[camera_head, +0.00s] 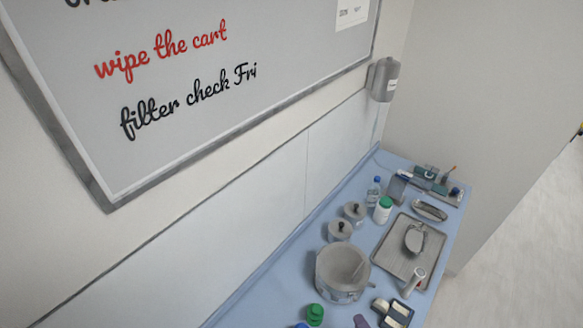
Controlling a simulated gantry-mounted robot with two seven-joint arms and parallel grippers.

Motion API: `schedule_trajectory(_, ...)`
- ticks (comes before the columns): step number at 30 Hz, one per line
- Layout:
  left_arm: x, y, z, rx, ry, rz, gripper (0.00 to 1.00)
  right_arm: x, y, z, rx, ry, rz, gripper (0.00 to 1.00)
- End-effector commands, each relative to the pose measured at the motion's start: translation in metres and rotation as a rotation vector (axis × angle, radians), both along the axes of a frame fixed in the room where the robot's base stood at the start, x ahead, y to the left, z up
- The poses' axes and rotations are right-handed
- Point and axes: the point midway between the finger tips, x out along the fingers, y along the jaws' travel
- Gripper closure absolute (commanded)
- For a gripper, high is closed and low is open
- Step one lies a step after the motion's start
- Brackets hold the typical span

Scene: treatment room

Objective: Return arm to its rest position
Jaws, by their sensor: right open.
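The rest of the right arm is out of frame. My left gripper and arm are not in view.
A metal pot (340,272), lidded jars (340,231), a green-capped bottle (383,209) and a metal tray (390,252) crowd the counter. A green-topped item (315,314) stands near the bottom edge. A whiteboard (200,110) hangs on the wall. Floor (520,250) is clear at right.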

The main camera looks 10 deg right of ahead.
Motion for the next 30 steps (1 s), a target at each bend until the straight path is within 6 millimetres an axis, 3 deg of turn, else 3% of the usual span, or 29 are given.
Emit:
schedule_trajectory(1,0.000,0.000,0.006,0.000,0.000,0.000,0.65,0.002,0.010,0.018,-0.103,0.031,0.040,0.56)
schedule_trajectory(7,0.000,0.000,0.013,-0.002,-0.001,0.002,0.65,-0.009,0.037,0.060,-0.542,0.218,0.196,0.56)
schedule_trajectory(15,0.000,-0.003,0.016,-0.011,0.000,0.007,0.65,-0.065,0.046,0.096,-0.993,0.489,0.495,0.56)
schedule_trajectory(20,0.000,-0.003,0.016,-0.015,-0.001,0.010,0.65,-0.101,0.039,0.100,-1.134,0.624,0.688,0.56)
schedule_trajectory(24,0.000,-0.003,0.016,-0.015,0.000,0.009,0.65,-0.124,0.032,0.091,-1.209,0.708,0.844,0.56)
schedule_trajectory(30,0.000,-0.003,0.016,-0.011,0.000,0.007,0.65,-0.131,0.031,0.088,-1.263,0.709,0.926,0.56)
